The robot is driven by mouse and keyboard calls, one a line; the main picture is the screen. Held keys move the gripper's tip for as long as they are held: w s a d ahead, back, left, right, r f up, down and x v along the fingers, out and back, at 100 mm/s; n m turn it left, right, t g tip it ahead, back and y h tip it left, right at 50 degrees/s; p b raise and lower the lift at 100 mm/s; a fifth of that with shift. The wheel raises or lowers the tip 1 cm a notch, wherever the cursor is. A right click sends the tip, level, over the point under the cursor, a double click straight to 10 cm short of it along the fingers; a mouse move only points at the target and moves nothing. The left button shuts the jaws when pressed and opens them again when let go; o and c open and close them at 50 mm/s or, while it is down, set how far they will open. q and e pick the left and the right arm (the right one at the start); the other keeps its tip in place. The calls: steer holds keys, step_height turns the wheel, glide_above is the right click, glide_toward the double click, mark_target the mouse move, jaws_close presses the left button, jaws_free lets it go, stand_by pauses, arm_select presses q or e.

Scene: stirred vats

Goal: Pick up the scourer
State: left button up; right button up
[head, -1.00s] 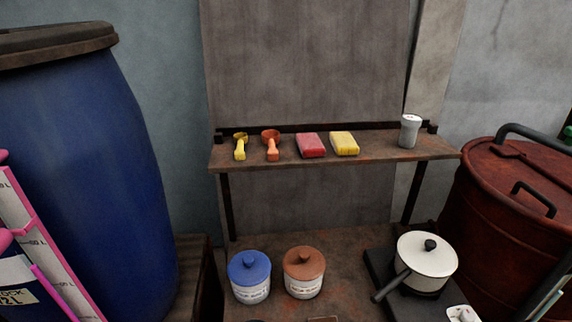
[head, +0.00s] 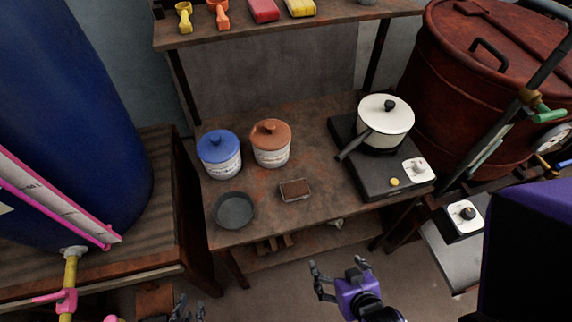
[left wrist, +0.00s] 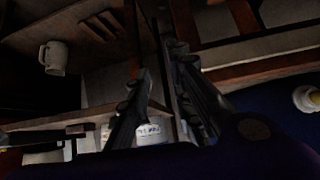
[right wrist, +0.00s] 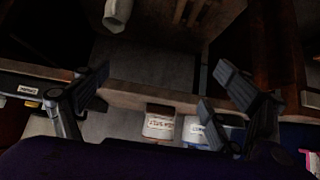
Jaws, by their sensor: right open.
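A small dark brown rectangular block with a pale rim (head: 295,189) lies near the front of the worktable; it looks like the scourer, though its texture is too small to be sure. My right gripper (head: 339,277) is open and empty, in front of and below the table edge, apart from the block. Its spread fingers also show in the right wrist view (right wrist: 160,82). My left gripper (head: 187,310) shows only its fingertips at the bottom edge of the head view. In the left wrist view its fingers (left wrist: 157,75) are close together, and whether they are open is unclear.
A grey round dish (head: 233,210), a blue-lidded jar (head: 220,155) and a brown-lidded jar (head: 271,143) stand near the block. A white pot (head: 386,122) sits on a dark hotplate (head: 365,181). Red (head: 263,10) and yellow (head: 300,7) blocks lie on the shelf (head: 235,32).

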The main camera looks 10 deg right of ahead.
steer(key=w+a+r+n+t+y, duration=0.1)
steer(key=w+a+r, duration=0.1)
steer(key=w, duration=0.4)
steer(key=w+a+r+n+t+y, duration=0.1)
steer(key=w+a+r, duration=0.2)
steer(key=w, duration=0.3)
steer(key=w+a+r+n+y, duration=0.1)
steer(key=w+a+r+n, duration=0.1)
steer(key=w, duration=0.5)
steer(key=shift+a+r+t+y+b, duration=0.3)
steer(key=shift+a+r+t+b, duration=0.1)
steer(key=shift+a+r, duration=0.4)
steer(key=w+a+r+n+g+y, duration=0.35)
steer(key=w+a+r+n, duration=0.25)
steer(key=w+a+n, duration=0.5)
steer(key=n+g+h+b, duration=0.2)
steer(key=n+g+h, duration=0.55)
steer(key=n, duration=1.15)
glide_above(296, 189)
steer(key=w, duration=0.1)
step_height(296, 189, down, 4)
steer(key=shift+f, duration=0.1)
steer(key=shift+s+d+n+g, duration=0.2)
steer(key=shift+s+n+g, duration=0.1)
steer(key=shift+n, duration=0.5)
steer(key=f, duration=0.7)
steer(key=shift+s+a+f+p, duration=0.1)
steer(key=shift+s+a+p, duration=0.15)
steer(key=shift+p, duration=0.1)
steer(key=shift+f, duration=0.3)
